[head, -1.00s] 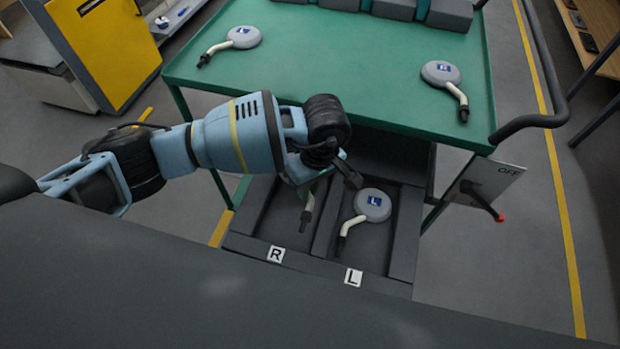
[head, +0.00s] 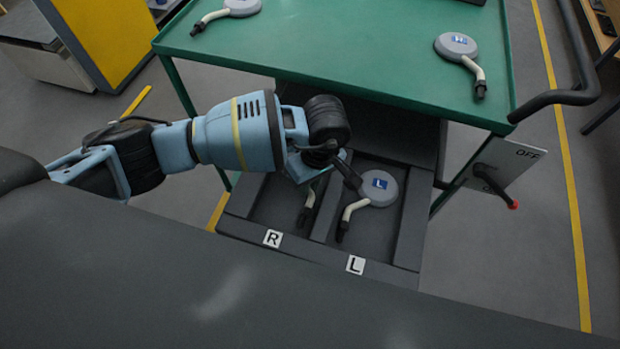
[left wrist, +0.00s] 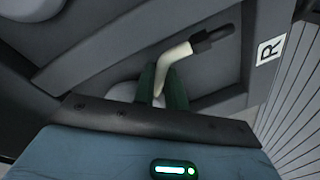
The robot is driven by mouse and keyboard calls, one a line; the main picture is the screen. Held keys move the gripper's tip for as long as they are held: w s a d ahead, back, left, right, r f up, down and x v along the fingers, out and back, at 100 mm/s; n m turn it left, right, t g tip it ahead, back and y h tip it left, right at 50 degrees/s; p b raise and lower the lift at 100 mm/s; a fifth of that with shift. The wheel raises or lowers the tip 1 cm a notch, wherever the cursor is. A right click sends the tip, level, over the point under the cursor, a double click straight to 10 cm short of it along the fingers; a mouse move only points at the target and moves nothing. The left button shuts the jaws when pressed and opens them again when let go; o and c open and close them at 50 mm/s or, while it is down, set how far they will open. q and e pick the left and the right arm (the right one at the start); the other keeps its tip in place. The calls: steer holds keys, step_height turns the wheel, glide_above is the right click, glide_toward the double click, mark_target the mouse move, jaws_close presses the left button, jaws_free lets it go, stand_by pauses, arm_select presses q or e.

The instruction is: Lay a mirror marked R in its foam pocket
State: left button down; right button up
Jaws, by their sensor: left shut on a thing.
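My left gripper (head: 322,178) is over the R pocket of the foam tray, its fingertips mostly hidden by its own wrist. In the left wrist view the green fingers (left wrist: 160,88) are shut on a mirror's cream stem (left wrist: 174,59). This mirror's stem and black end also show in the head view (head: 307,208), within the outline of the R pocket (head: 277,205). Its round head and mark are mostly hidden. I cannot tell whether it touches the foam. A mirror marked L (head: 379,187) lies in the L pocket on the right. My right gripper is out of view.
A green-topped table (head: 330,50) stands behind the tray. On it lie a mirror at right (head: 456,45), its mark hard to read, and another at left (head: 241,7). A black handle bar (head: 560,98) and an OFF switch panel (head: 505,165) are at the right.

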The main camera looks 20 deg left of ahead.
arm_select(q)
steer(key=c, duration=1.7)
jaws_free()
steer(key=shift+c, duration=0.2)
steer(key=o, duration=0.4)
steer(key=shift+w+d+r, duration=0.1)
steer(key=shift+d+r, duration=0.05)
steer(key=shift+r, duration=1.15)
steer(key=shift+w+d+r, duration=0.15)
steer(key=shift+d+r, duration=0.05)
steer(key=shift+r, duration=1.05)
steer(key=shift+w+d+r, duration=0.1)
steer(key=shift+d+r, duration=0.05)
steer(key=shift+r, duration=1.15)
